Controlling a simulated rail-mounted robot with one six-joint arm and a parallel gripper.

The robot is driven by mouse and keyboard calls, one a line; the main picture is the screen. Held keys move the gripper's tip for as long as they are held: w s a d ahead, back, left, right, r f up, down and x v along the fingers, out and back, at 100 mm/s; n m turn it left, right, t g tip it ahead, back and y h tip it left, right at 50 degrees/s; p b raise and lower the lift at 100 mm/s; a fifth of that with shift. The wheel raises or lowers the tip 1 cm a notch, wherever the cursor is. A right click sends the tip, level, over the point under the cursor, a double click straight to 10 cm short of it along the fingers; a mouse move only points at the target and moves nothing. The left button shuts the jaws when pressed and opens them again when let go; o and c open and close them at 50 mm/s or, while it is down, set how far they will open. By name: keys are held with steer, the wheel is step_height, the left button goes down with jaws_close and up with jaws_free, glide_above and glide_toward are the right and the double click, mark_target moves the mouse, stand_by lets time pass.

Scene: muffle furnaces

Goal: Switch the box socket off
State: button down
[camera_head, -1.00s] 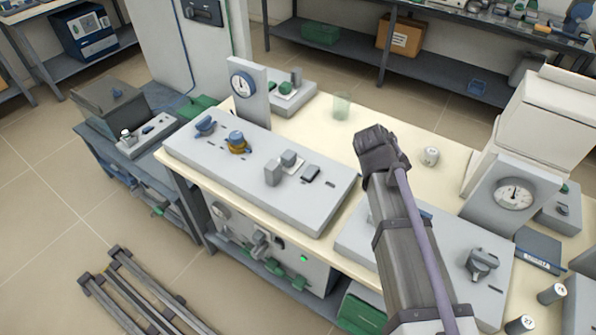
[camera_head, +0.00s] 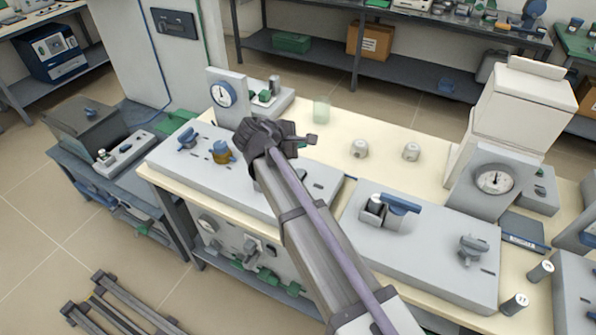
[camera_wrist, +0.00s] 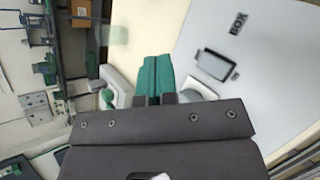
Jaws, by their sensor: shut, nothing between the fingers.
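In the head view my gripper (camera_head: 308,139) is above the left grey panel (camera_head: 165,158). A small dark switch (camera_head: 303,174) shows just right of my arm, which hides the middle of that panel.
The left panel also carries a blue knob (camera_head: 187,138), a yellow-and-blue knob (camera_head: 221,151) and an upright gauge (camera_head: 223,95). A glass beaker (camera_head: 321,109) and two small pale containers stand behind. The right panel (camera_head: 430,260) has a blue-handled part. Pale blocks flank my fingers in the wrist view.

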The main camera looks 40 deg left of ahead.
mark_target(300, 173)
steer(key=f+b, duration=0.5)
steer(key=f, duration=0.1)
steer(key=w+f+b, duration=0.1)
steer(key=f+b, duration=0.1)
steer(key=b, duration=0.1)
steer(key=shift+w+a+f+b, duration=0.1)
steer(key=shift+f+b, duration=0.25)
steer(key=shift+f, duration=0.05)
steer(key=shift+f, duration=0.1)
stand_by(1.4)
steer(key=shift+f+b, duration=0.3)
steer(key=shift+b, duration=0.1)
steer(key=shift+w+f+b, duration=0.1)
steer(key=shift+f+b, duration=0.25)
stand_by(0.4)
steer(key=shift+r, duration=0.1)
steer(key=shift+r+p, duration=0.7)
steer(key=shift+p, duration=0.1)
steer(key=r+p, duration=0.3)
steer(key=s+r+p, duration=0.1)
steer(key=r+p, duration=0.1)
